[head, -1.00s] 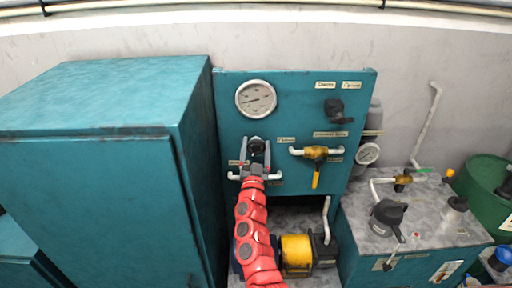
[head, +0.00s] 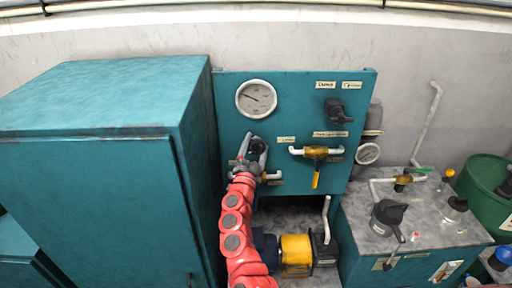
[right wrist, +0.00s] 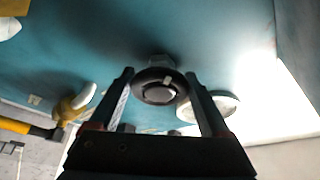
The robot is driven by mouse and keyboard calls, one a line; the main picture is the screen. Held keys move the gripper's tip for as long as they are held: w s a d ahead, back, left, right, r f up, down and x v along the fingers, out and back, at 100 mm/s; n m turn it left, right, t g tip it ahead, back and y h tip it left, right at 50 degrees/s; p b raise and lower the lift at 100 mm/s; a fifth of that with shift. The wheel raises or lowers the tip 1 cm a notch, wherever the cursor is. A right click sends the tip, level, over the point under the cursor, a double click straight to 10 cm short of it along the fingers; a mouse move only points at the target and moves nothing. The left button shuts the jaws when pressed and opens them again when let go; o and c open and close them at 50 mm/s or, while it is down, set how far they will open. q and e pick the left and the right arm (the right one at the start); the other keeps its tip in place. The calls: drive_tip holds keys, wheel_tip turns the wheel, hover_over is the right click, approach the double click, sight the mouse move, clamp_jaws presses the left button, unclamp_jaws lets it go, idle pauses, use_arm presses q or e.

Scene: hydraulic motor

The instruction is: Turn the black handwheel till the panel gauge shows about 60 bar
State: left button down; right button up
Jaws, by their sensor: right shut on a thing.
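The black handwheel (head: 258,146) is on the teal panel (head: 286,97), below the white-faced panel gauge (head: 256,98). The gauge needle points to the upper left; the numbers are too small to read. My right gripper (head: 256,147) is shut on the handwheel, with a finger on each side of its rim and the hand tilted. In the right wrist view the handwheel (right wrist: 160,87) sits between the two fingertips (right wrist: 160,84), and the gauge (right wrist: 222,106) is partly hidden behind a finger. My left gripper is not in view.
A yellow-handled valve (head: 316,153) on white pipe is right of the handwheel. A black knob (head: 334,108) is at the panel's upper right. A tall teal cabinet (head: 100,190) stands close on the left. A yellow and black pump (head: 297,250) is below.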

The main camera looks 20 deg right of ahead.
idle(0.3)
drive_tip(key=o, duration=1.2)
drive_tip(key=shift+s+a+f, duration=0.15)
drive_tip(key=shift+s+f, duration=0.05)
drive_tip(key=shift+s, duration=0.05)
drive_tip(key=b+v, duration=0.6)
drive_tip(key=v, duration=1)
drive_tip(key=shift+s+a, duration=0.25)
drive_tip(key=shift+s, duration=0.05)
